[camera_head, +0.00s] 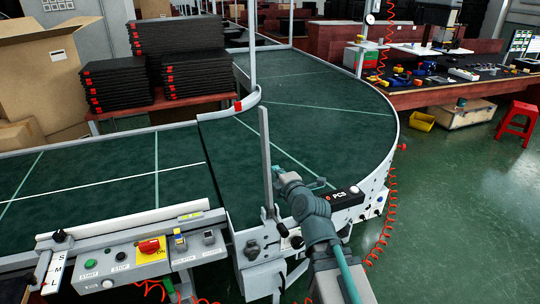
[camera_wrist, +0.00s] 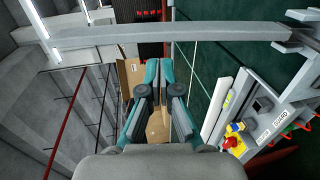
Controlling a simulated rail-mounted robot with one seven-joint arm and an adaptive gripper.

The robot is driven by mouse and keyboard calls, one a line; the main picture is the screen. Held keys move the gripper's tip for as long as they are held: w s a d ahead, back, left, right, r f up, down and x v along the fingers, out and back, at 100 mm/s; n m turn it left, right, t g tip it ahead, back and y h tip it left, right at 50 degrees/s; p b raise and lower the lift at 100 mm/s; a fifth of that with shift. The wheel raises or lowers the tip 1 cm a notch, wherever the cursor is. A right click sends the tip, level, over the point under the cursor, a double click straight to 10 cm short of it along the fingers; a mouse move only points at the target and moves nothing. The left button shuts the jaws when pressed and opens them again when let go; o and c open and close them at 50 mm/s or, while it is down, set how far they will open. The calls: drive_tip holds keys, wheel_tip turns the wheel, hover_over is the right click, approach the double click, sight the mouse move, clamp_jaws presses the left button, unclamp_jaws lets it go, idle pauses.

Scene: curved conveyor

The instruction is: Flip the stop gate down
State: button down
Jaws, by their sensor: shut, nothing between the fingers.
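The stop gate is a long grey bar (camera_head: 265,155) standing upright at the near edge of the green curved conveyor in the head view. Its lower end meets a bracket on the conveyor's side. In the wrist view the bar (camera_wrist: 170,34) runs across the top, just beyond my fingertips. My gripper (camera_head: 279,171) is right beside the bar, on its right, at about its lower middle. My fingers (camera_wrist: 160,64) are shut and empty. I cannot tell whether they touch the bar.
A control panel (camera_head: 130,262) with a red emergency button (camera_head: 149,246) lies left of the gate. A black PCS box (camera_head: 343,198) sits on the conveyor edge to the right. Stacked black trays (camera_head: 180,45) stand behind. The belt (camera_head: 315,120) is clear.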

sight(267, 160)
drive_tip(key=shift+r+p, duration=0.25)
drive_tip(key=shift+p, duration=0.25)
drive_tip(key=x, duration=0.2)
drive_tip(key=p+x, duration=0.1)
drive_tip(key=x, duration=0.1)
drive_tip(key=p+x, duration=0.1)
drive_tip(key=x, duration=0.1)
drive_tip(key=shift+w+f, duration=0.25)
drive_tip(key=shift+f, duration=0.1)
drive_tip(key=shift+w+a+r, duration=0.1)
drive_tip(key=shift+a, duration=0.05)
